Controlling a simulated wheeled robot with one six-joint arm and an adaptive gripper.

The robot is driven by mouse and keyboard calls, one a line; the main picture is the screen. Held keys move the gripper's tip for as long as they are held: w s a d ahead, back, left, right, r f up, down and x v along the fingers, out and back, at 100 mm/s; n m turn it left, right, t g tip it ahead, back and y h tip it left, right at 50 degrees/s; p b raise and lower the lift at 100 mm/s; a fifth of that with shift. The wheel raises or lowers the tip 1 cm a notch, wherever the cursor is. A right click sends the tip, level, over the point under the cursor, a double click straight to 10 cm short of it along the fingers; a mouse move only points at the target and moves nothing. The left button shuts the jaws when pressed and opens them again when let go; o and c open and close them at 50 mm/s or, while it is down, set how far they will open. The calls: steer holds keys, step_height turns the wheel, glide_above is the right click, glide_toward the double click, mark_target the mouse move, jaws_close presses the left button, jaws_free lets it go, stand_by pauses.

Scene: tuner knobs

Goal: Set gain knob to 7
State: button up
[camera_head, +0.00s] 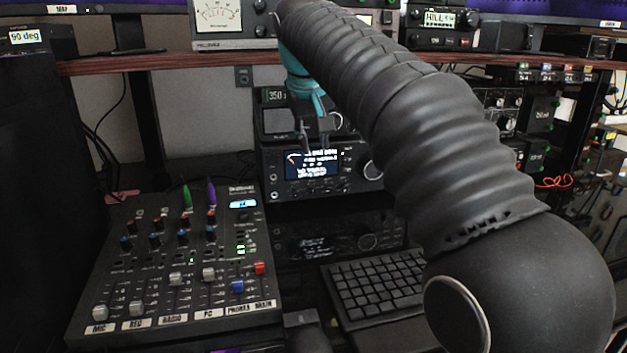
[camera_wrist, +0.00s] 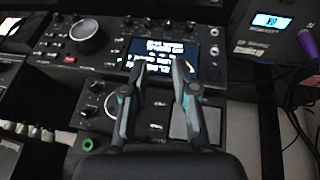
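No label reading "gain" is legible, so I cannot tell which knob is the gain knob. A black radio with a lit screen (camera_head: 312,164) and a large round dial (camera_head: 372,170) stands at the centre. In the wrist view the radio appears upside down, with its screen (camera_wrist: 168,52) and dial (camera_wrist: 86,37). My gripper (camera_head: 318,133) is in front of the equipment stack, near the radio's top edge. In the wrist view its two fingers (camera_wrist: 160,68) are apart, with nothing between them. Small knobs (camera_wrist: 95,87) of the unit above the radio show left of the fingers.
A mixer (camera_head: 180,265) with sliders and coloured knobs stands at the left. A keyboard (camera_head: 375,283) lies at lower centre, below a darker unit (camera_head: 330,240). A wooden shelf (camera_head: 150,63) with meters crosses above. My arm hides much of the right side.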

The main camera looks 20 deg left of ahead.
steer(key=b, duration=0.3)
glide_toward(313, 191)
steer(key=shift+g, duration=0.3)
steer(key=x, duration=0.8)
steer(key=shift+w, duration=0.3)
jaws_close()
